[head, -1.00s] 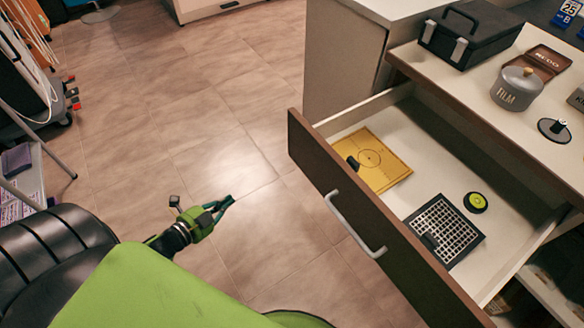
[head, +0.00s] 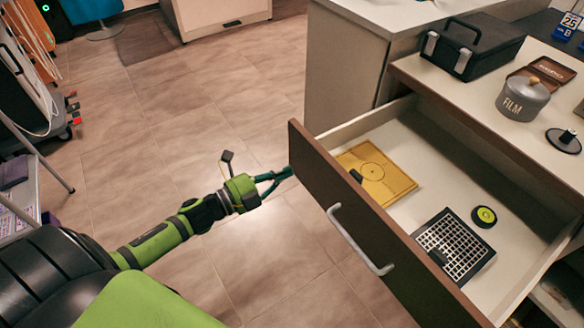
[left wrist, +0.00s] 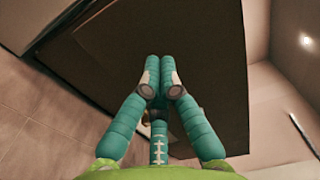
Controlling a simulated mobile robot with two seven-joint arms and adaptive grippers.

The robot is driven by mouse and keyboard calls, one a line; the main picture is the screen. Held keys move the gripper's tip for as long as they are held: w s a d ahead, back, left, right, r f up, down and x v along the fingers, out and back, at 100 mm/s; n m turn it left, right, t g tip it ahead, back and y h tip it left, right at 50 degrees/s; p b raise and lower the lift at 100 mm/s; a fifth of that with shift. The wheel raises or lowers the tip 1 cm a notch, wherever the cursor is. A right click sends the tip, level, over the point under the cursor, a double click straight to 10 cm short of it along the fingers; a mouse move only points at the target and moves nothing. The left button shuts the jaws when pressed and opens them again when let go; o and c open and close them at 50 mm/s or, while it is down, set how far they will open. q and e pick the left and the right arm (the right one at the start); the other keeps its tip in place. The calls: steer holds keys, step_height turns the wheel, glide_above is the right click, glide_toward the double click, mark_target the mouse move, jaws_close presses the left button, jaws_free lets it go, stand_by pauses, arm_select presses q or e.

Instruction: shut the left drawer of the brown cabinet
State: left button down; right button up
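The left drawer (head: 335,205) of the brown cabinet (head: 440,84) stands pulled out, its dark brown front with a pale bar handle (head: 358,240) facing my arm. My left gripper (head: 285,175) is at the left end of that front, fingers pointing at it. In the left wrist view the gripper's fingers (left wrist: 159,75) are together, with nothing seen between them, before a large dark panel (left wrist: 210,75) that looks like the drawer front. I cannot tell whether the fingertips touch it. My right gripper is not in view.
In the drawer lie a yellow card (head: 385,178), a black grid (head: 455,245) and a round green-and-black item (head: 484,216). A black case (head: 470,50) and a grey film tin (head: 522,98) stand on the cabinet top. The floor left of the drawer is clear.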

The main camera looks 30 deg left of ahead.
mark_target(302, 164)
arm_select(q)
steer(key=shift+x, duration=1.5)
